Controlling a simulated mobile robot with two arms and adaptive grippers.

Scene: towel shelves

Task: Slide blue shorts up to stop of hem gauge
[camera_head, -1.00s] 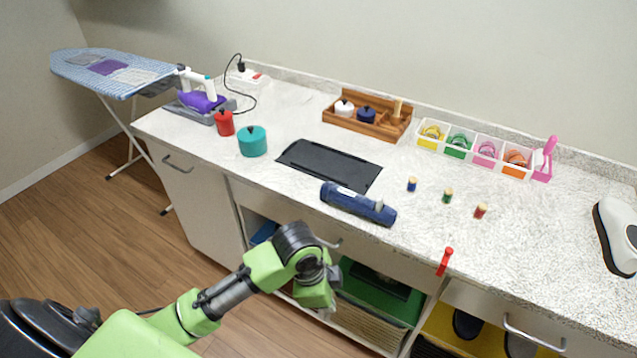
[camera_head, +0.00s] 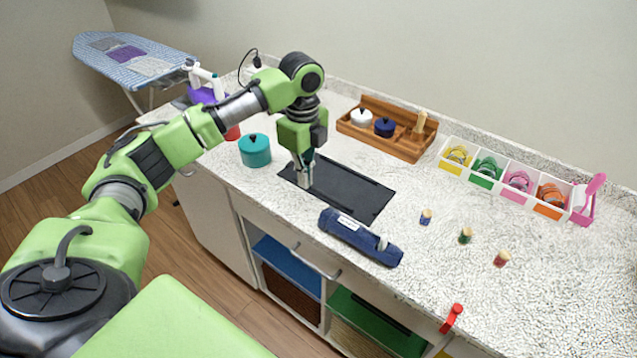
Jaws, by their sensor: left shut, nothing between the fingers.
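The blue shorts (camera_head: 350,233) look like a dark blue rolled bundle with a white label. They lie on the counter along its front edge, in front of a flat black board (camera_head: 358,192) that looks like the hem gauge. A stop on it cannot be made out clearly. My left gripper (camera_head: 304,184) points down at the left end of the board, shut and empty, behind and left of the shorts and apart from them. I cannot tell whether its tips touch the board. They hide part of the board's left end. My right gripper is not in view.
A teal pot (camera_head: 255,151) stands left of the board. A wooden tray (camera_head: 400,146) and a white divided box (camera_head: 482,182) stand along the back. Several small spools, one blue (camera_head: 426,217), stand to the right. A red clip (camera_head: 452,319) sits on the front edge.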

